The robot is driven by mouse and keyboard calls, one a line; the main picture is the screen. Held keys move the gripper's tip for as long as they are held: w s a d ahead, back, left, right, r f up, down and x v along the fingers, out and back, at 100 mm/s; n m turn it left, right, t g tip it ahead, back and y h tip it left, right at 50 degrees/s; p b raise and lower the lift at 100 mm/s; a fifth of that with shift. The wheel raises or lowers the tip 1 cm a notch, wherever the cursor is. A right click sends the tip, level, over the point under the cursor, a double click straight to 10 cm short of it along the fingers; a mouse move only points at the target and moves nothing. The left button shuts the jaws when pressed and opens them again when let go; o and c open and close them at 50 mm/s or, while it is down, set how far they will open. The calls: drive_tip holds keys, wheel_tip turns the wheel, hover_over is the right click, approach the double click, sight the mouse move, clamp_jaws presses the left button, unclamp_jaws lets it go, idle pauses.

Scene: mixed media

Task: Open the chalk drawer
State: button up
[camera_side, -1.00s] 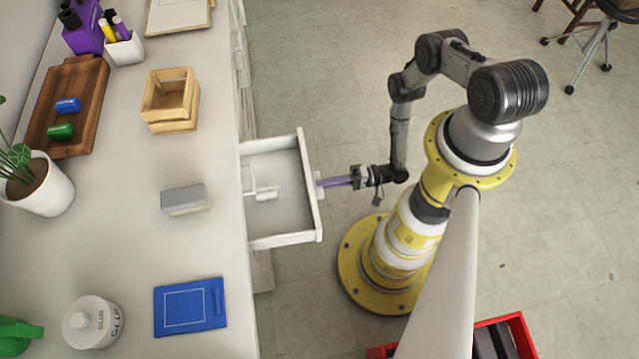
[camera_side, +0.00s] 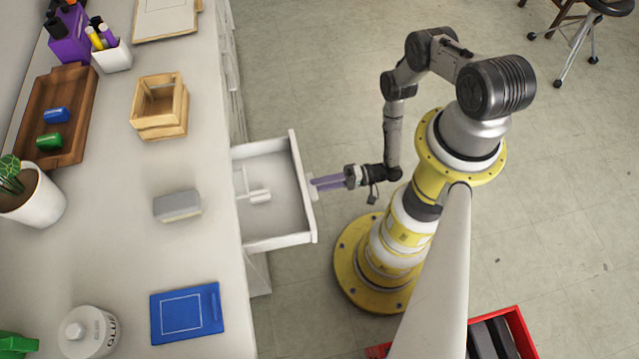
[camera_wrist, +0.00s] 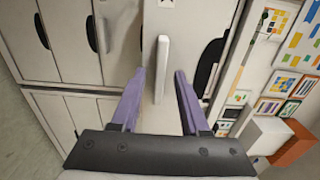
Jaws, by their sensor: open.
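The drawer (camera_side: 268,242) is pulled out from the white cabinet under the counter, and its inside is in view. A few white pieces of chalk (camera_side: 259,196) lie inside it. My gripper (camera_side: 313,185) is just outside the drawer front, with its purple fingers apart and pointing at the front. In the wrist view, a white bar handle (camera_wrist: 161,68) stands between and beyond the two purple fingers (camera_wrist: 158,75). The fingers look clear of the handle on both sides.
On the counter are a grey block (camera_side: 177,205), a wooden box (camera_side: 159,106), a blue board (camera_side: 186,313) and a glue jar (camera_side: 87,332). A red crate (camera_side: 518,330) stands on the floor at the bottom. The floor right of the drawer is free up to my base.

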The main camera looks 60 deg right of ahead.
drive_tip(key=s+d+r, duration=0.3)
drive_tip(key=r, duration=0.4)
drive_tip(key=shift+s+d, duration=0.15)
idle(0.3)
